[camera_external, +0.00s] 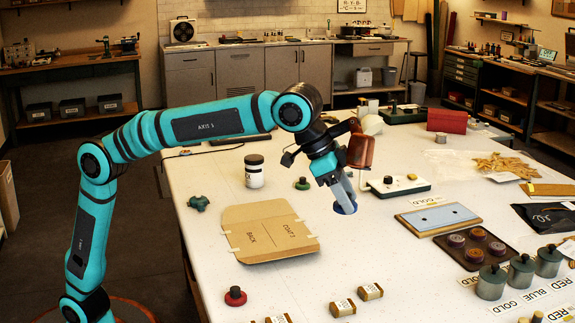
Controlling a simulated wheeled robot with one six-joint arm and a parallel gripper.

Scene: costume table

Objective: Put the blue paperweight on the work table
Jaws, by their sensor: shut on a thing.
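The white work table (200,255) fills the middle and right of the view. My gripper (345,196) points down over it, right of the cardboard pattern piece. Its jaws are shut on the blue paperweight (346,208), a round blue base showing at the fingertips. The fingers hide most of the paperweight's top. I cannot tell whether its base touches the table or hangs just above it.
A cardboard pattern piece (268,246) lies left of my gripper. A red paperweight (235,296), a green one (302,184), a jar (254,171) and a white device (398,186) stand around. A blue slab (438,217) lies to the right. Bare table lies just below my gripper.

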